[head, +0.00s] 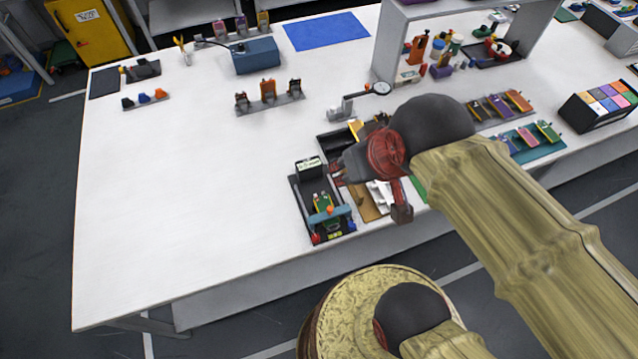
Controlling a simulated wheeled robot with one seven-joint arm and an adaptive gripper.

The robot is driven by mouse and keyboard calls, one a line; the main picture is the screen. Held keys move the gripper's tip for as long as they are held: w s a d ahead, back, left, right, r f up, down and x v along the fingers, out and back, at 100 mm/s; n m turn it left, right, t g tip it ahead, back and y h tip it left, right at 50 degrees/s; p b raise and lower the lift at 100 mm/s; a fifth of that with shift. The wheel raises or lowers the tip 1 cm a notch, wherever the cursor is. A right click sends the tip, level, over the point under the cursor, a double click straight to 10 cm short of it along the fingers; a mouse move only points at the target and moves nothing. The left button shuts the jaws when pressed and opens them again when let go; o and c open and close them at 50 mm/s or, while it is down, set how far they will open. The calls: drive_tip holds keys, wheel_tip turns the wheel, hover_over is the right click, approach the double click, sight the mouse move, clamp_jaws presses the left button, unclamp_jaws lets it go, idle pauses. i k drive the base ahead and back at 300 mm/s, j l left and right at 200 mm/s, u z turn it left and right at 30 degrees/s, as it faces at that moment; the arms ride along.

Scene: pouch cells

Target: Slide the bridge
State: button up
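A black fixture (297,200) lies near the front edge of the white table. A teal bar, which looks like the bridge (343,212), crosses the fixture's front part, with an orange knob (330,209) at its middle. A green and yellow pouch cell (322,200) lies in the fixture, partly under the bar. A small display (309,167) stands at the fixture's back end. My gripper (338,173) is above or beside the fixture's back right side, apart from the bar. Its fingertips are small and partly hidden, so I cannot tell whether they are open or shut.
A red knob (316,239) and a blue knob (351,227) sit at the fixture's front corners. Trays and papers lie partly hidden under my arm. A rack of cells (269,96) and a dial gauge (377,89) stand behind.

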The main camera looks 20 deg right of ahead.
sight(331, 213)
drive_tip(key=k+j+z, duration=0.2)
drive_tip(key=z, duration=0.2)
drive_tip(key=k+j+z, duration=0.45)
drive_tip(key=z, duration=0.3)
drive_tip(key=k, duration=0.1)
